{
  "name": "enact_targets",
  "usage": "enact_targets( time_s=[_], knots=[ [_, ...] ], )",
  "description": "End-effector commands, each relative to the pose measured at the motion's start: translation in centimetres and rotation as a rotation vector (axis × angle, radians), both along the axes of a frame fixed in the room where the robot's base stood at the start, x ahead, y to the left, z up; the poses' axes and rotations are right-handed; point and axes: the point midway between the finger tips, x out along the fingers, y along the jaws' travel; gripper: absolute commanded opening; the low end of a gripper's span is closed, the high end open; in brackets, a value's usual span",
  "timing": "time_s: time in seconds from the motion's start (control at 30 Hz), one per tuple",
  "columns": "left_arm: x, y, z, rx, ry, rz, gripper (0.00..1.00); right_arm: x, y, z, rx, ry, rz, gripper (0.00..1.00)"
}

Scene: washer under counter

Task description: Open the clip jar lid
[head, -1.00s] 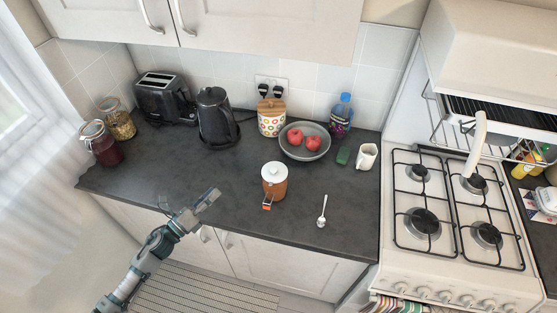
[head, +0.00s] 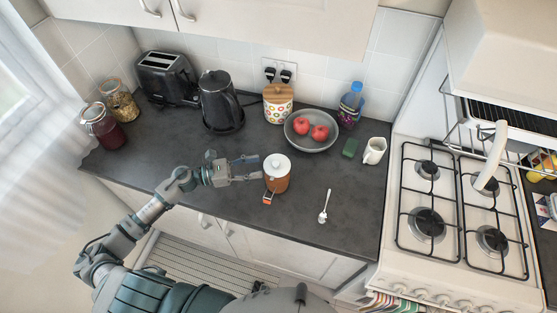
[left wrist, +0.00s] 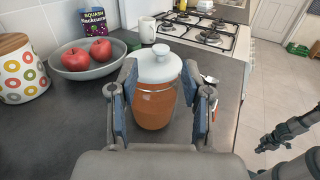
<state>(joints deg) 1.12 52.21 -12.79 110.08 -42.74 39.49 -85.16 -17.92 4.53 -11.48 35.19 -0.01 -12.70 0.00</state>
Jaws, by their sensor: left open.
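The clip jar has an orange-brown body (head: 277,182) and a white lid (head: 278,163) with a knob; the lid is on. An orange clip (head: 267,198) shows low on its front left side. My left gripper (head: 260,168) is open just left of the jar, level with it and pointing at it. In the left wrist view the jar (left wrist: 153,108) appears between the two spread fingers, which do not clearly touch it. Part of my right arm seems to show at the right of that view; its gripper (left wrist: 265,146) is too unclear to read.
A spoon (head: 324,206) lies right of the jar. Behind are a grey bowl (head: 300,144) with red apples, a patterned canister (head: 278,108), a kettle (head: 218,100), a white mug (head: 374,150) and a bottle (head: 351,104). The hob (head: 450,215) is at right.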

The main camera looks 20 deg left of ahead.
Motion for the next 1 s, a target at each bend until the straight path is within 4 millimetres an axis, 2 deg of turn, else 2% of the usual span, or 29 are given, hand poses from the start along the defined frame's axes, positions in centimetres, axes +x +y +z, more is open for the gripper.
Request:
enact_targets(
  time_s=[0.03,0.1,0.3,0.43,0.77,0.93,0.97,1.0],
  knots=[
    [0.6,-1.1,0.6,-0.004,-0.004,-0.002,0.48,0.5,0.1,0.7,0.001,-0.006,0.0,0.0],
    [1.3,-2.4,0.5,-0.004,-0.002,-0.001,0.48,1.1,0.1,1.2,0.001,-0.016,0.0,0.0],
    [2.7,-5.0,0.3,-0.007,0.0,0.001,0.48,2.3,0.2,2.2,0.003,-0.032,0.0,0.0],
    [3.2,-5.8,0.1,-0.007,0.0,0.0,0.48,2.1,0.1,2.5,0.002,-0.03,0.0,0.0],
    [3.3,-6.4,0.0,-0.003,0.001,0.001,0.48,1.6,0.1,2.4,0.002,-0.023,0.0,0.0],
    [3.3,-6.5,0.0,-0.003,0.001,0.0,0.06,1.6,0.1,2.4,0.002,-0.022,0.0,0.0],
    [3.3,-6.5,0.0,-0.003,0.001,0.0,0.0,1.6,0.1,2.4,0.002,-0.022,0.0,0.0],
    [3.3,-6.4,0.0,-0.003,0.001,0.0,0.0,1.6,0.1,2.4,0.002,-0.022,0.0,0.0]
  ],
)
